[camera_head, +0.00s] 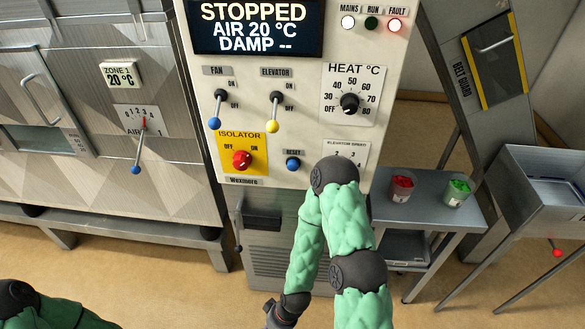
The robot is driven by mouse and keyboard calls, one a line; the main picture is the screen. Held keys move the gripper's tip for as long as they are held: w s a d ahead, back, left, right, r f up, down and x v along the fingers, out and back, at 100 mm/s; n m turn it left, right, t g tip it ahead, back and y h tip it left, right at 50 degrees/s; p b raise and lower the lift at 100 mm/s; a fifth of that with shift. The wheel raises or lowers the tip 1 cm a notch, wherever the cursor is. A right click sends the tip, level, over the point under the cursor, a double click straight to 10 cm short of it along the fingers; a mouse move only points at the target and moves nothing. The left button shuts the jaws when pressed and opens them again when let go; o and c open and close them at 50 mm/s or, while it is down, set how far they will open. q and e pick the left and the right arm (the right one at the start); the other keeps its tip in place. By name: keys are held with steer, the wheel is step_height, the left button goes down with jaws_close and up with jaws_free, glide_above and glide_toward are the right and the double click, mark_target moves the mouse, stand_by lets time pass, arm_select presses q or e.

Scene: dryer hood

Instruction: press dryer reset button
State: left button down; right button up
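The blue reset button (293,164) is on the lower part of the cream control panel (300,108), under a small RESET label. It is in clear view, and nothing touches it. My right arm rises in front of the panel's lower right and bends back down. The start of my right gripper (273,313) shows at the bottom edge, well below the button, and its fingers are out of the frame. Only a green and dark part of my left arm shows at the bottom left; its gripper is out of view.
The display (255,27) reads STOPPED, AIR 20 °C, DAMP --. The red FAULT lamp (395,25) is lit. The red isolator knob (242,160), the yellow-tipped elevator lever (273,112) and the heat knob (350,103) surround the button. A side table (425,212) holds two cups.

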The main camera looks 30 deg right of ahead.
jaws_close()
stand_by(1.0)
